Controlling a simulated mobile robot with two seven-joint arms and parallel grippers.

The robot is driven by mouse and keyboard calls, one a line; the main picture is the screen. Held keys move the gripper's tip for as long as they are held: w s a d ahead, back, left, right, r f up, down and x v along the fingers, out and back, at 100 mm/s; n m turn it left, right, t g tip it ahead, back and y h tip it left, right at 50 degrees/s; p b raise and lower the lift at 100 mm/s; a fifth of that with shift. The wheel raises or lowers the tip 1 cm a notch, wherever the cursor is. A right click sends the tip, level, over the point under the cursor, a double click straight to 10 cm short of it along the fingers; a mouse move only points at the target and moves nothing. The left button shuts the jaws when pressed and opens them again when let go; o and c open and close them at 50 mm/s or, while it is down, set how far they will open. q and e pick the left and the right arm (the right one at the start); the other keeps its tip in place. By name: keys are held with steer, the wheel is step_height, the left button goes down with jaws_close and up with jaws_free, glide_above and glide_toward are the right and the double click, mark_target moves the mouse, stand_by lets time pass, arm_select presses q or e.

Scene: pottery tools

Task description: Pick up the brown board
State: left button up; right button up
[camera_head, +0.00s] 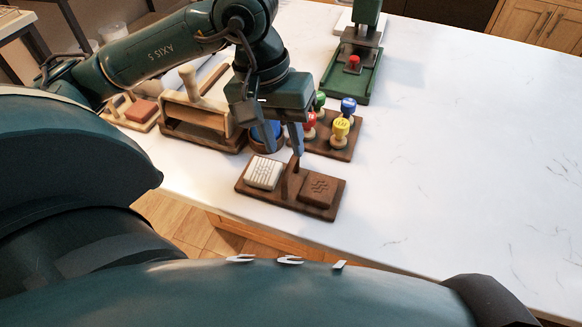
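A brown board (255,194) lies near the front edge of the table. It bears a white patterned block (264,173) on the left and a brown patterned block (318,190) on the right, with an upright brown post (291,180) between them. My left gripper (284,151) points down just above and behind this board. Its two fingers are apart, with nothing seen held between them. Whether a fingertip touches the post, I cannot tell. My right gripper is not in view.
Behind stands another brown board (338,153) with red, green, blue and yellow knobs (341,128). A wooden holder (205,117) and a small tray with a reddish block (141,111) are at left. A green press (350,75) stands farther back. The white table (460,150) is clear at right.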

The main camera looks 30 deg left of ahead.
mark_target(291, 163)
arm_select(q)
steer(key=shift+w+d+f+p, duration=0.1)
steer(key=shift+d+f+p, duration=0.15)
steer(key=shift+f, duration=0.75)
steer(key=shift+w+d+f+p, duration=0.1)
steer(key=shift+d+f, duration=0.1)
steer(key=shift+f, duration=0.75)
steer(key=shift+d+f+p, duration=0.2)
steer(key=shift+d+f, duration=0.05)
steer(key=shift+f, duration=0.75)
steer(key=shift+c, duration=0.4)
jaws_close()
steer(key=shift+r, duration=0.1)
